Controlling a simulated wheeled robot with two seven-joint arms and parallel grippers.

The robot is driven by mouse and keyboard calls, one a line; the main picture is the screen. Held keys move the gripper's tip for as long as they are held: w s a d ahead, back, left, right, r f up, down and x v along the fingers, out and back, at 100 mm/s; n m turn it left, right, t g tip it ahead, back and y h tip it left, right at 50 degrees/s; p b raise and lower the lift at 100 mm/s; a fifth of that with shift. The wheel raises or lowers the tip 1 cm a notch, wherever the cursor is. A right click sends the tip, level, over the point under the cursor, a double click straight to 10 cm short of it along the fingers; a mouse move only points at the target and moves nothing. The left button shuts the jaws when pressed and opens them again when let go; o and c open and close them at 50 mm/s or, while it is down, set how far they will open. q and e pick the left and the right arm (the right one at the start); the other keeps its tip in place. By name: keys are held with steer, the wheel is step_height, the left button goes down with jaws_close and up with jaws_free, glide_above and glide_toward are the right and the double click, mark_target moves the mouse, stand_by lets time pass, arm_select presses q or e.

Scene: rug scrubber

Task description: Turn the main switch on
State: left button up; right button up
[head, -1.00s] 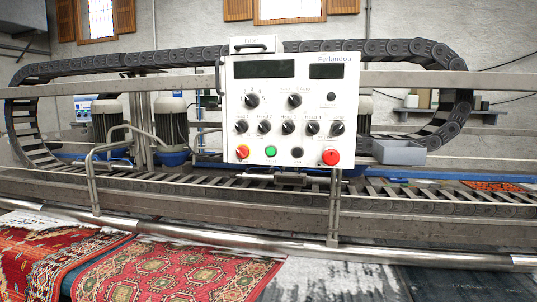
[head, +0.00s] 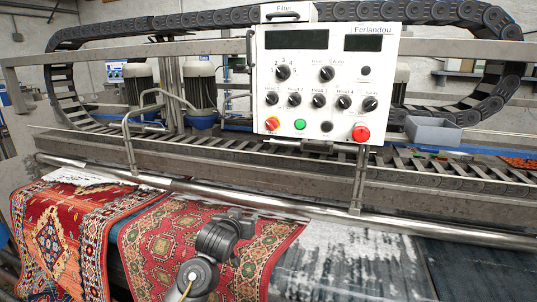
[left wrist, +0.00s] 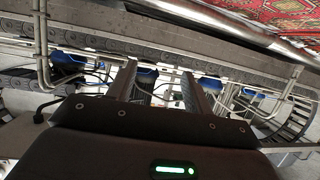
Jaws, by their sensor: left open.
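The white control panel (head: 326,85) faces me in the head view, behind the metal roller. A green button (head: 300,125) and a red mushroom button (head: 361,133) are in the same row. My left gripper (head: 236,214) is low over the patterned rug, in front of and below the panel, touching none of its controls. In the left wrist view the left gripper (left wrist: 159,82) has its two fingers apart and nothing between them. My right gripper is out of view.
A long metal roller (head: 290,208) and a frame rail lie between my arm and the panel. A handrail (head: 130,145) stands left of the panel. Red patterned rugs (head: 155,250) hang in front. A grey bin (head: 432,131) sits right of the panel.

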arm_select(q)
steer(key=s+d+r+t+h, duration=0.1)
steer(key=s+d+r+t, duration=0.15)
steer(key=r, duration=1.55)
steer(key=m+h+p, duration=0.1)
glide_toward(270, 127)
steer(key=shift+t, duration=0.45)
steer(key=p+x, duration=0.5)
steer(key=x, duration=0.3)
steer(key=shift+w+d+f, duration=0.1)
steer(key=shift+w+f, duration=0.1)
steer(key=shift+w+d+f+p, duration=0.1)
steer(key=shift+w+f+p, duration=0.05)
steer(key=shift+w+p, duration=0.25)
steer(key=c, duration=1)
steer(key=shift+o, duration=0.2)
